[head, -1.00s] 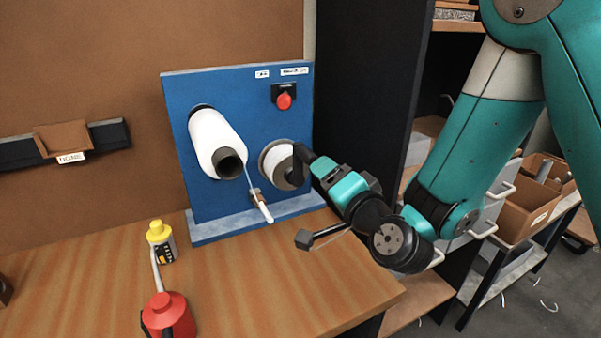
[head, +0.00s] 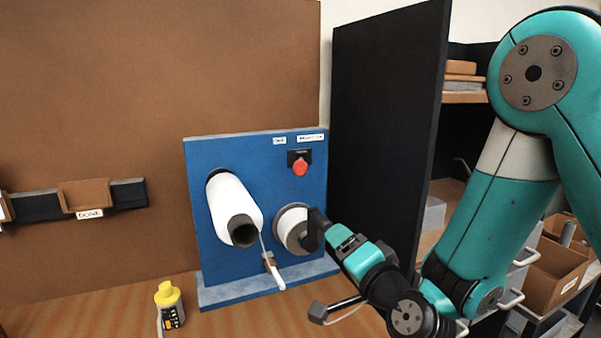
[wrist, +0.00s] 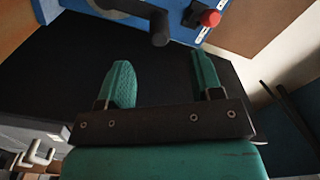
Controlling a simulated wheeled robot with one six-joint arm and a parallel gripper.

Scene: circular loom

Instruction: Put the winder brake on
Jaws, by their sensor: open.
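The blue winder panel (head: 230,170) stands on the bench in the head view. The labels are too small to read, so I cannot tell which part is the brake. My gripper (wrist: 160,82) is open and empty in the wrist view. The red knob also shows there (wrist: 210,18).
A tall black panel (head: 385,140) stands right of the winder. A wall rail with a brown bin (head: 85,193) is at left. Shelves and boxes (head: 555,270) lie at right.

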